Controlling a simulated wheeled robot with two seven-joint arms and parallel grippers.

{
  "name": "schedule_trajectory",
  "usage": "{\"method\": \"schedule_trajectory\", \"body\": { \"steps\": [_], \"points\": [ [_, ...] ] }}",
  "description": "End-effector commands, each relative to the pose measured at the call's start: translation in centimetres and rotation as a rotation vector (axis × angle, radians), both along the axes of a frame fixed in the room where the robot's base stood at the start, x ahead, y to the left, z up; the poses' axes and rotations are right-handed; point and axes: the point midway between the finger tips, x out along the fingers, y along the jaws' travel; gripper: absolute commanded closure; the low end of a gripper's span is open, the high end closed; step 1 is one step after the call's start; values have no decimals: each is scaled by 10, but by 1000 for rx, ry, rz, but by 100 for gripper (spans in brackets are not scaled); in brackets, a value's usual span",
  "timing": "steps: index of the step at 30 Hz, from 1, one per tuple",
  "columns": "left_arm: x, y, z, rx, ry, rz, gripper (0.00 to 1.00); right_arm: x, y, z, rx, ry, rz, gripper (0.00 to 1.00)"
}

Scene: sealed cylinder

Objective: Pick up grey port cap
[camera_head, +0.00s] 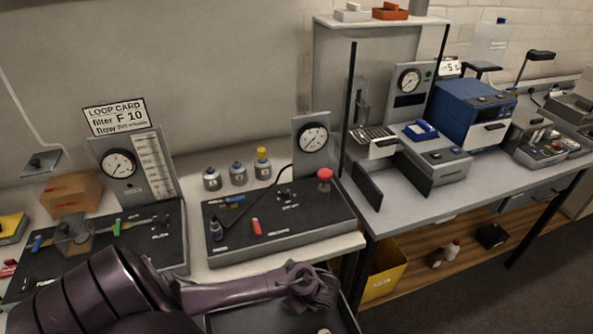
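I cannot pick out a grey port cap for certain. A small pale piece (325,331) shows at the bottom edge in the dark tray (270,319), too cut off to identify. My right gripper is out of view.
The black panel (285,238) carries a gauge (313,139), a red knob (324,176) and small fittings. At left stands a loop rig with a gauge (119,163) and a cardboard box (72,194). At right, a bench (400,212) holds a blue machine (462,112). A yellow bin (384,272) sits below.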

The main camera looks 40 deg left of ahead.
Motion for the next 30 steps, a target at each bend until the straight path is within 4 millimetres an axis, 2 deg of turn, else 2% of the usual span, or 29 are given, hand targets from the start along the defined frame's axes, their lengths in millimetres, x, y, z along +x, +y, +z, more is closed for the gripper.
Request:
{"method": "schedule_trajectory", "body": {
  "steps": [4, 15, 30],
  "points": [
    [0, 0, 0, 0, 0, 0, 50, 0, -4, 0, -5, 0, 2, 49],
    [0, -1, 1, 0, 0, -1, 99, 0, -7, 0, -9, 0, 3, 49],
    [1, 3, 5, 0, 0, 0, 100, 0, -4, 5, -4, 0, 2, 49]
  ]
}}
